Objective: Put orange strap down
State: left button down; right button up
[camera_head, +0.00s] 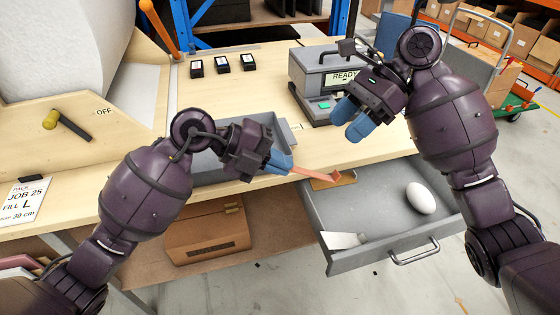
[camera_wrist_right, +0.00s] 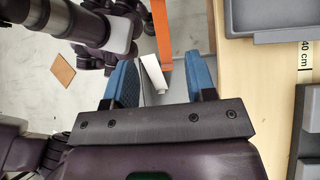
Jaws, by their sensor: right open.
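The orange strap (camera_head: 318,174) sticks out to the right from the blue fingertips of my left gripper (camera_head: 284,167). That gripper looks shut on its near end, above the table's front edge. The strap's far end hangs over the back of the open drawer (camera_head: 345,262). My right gripper (camera_head: 352,120) is open and empty, above the table in front of the grey READY machine. In the right wrist view the strap (camera_wrist_right: 161,38) runs down the picture, beyond the gap between the open blue fingers (camera_wrist_right: 158,82).
The READY machine (camera_head: 328,72) stands at the table's back. A grey tray (camera_head: 290,133) lies behind my left gripper.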

jog(key=s+d+f+n+y, duration=0.1)
jog(key=s+d+f, duration=0.2)
jog(key=s+f, duration=0.35)
jog(key=s+d+f+n+t+y, duration=0.1)
jog(key=s+d+f, duration=0.2)
jog(key=s+f, duration=0.3)
jog(key=s+d+f+n+y, duration=0.1)
jog(key=s+d+f, duration=0.2)
jog(key=s+f, duration=0.35)
jog(key=d+f+n+t+h, duration=0.1)
jog(key=d+f+t+h, duration=0.2)
jog(key=f, duration=0.4)
jog(key=d+f+n+t+h, duration=0.1)
jog(key=f+t+h, duration=0.1)
jog(key=f+t, duration=0.5)
jog(key=s+d+f+n+t+h, duration=0.3)
jog(key=s+d+n+t+h, duration=0.1)
jog(key=n, duration=0.6)
jog(key=shift+s+d+f+h, duration=0.2)
jog(key=shift+s+d+h, duration=0.4)
jog(key=shift+h, duration=0.5)
jog(key=shift+d, duration=0.15)
